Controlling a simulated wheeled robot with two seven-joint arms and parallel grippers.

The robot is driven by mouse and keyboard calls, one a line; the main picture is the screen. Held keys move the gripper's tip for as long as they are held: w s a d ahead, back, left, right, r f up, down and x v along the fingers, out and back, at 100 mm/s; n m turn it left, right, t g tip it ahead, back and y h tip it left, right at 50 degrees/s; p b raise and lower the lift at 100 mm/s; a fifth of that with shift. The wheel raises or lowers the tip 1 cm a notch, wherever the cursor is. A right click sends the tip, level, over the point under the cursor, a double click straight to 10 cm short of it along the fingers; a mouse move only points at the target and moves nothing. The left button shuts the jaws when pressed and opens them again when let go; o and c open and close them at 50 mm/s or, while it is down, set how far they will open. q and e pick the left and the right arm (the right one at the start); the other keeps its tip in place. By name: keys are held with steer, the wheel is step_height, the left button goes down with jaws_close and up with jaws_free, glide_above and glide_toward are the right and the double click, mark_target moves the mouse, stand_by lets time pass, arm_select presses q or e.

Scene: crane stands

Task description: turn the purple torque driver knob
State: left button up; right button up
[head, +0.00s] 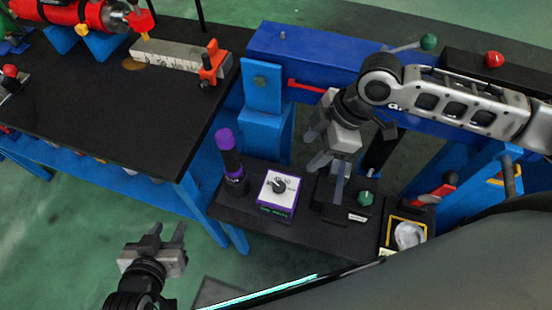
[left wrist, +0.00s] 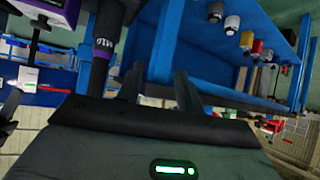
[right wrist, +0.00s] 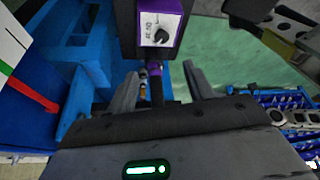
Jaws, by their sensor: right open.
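A purple-edged box (head: 262,207) with a white dial face and a small black knob (head: 278,186) sits on the low black shelf. The box also shows in the right wrist view (right wrist: 181,10), with its knob (right wrist: 161,36) above my fingers. A black driver (head: 232,163) with a purple top stands upright left of the box; a purple-and-black cylinder (left wrist: 104,42) shows in the left wrist view. My right gripper (head: 327,174) is open above the shelf, right of the box and apart from it. My left gripper (head: 168,236) is open and empty, left of the shelf.
A green knob (head: 365,198) and a red-handled lever (head: 437,192) are on the shelf's right side. The black-topped table (head: 110,110) stands at left, with a blue beam (head: 320,50) behind. Green floor (head: 70,240) is free around my left gripper.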

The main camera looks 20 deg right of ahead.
glide_toward(280, 186)
steer(key=x, duration=0.7)
steer(key=shift+f+b, duration=0.1)
steer(key=shift+b, duration=0.2)
steer(key=shift+a+f, duration=0.2)
steer(key=shift+f, duration=0.2)
arm_select(q)
steer(key=shift+s+d+f, duration=0.15)
steer(key=shift+s+f, duration=0.25)
steer(key=shift+s, duration=0.25)
arm_select(e)
steer(key=c, duration=0.9)
arm_select(q)
steer(key=shift+s+f, duration=0.2)
steer(key=shift+s, duration=0.1)
arm_select(e)
steer(key=shift+c, duration=0.3)
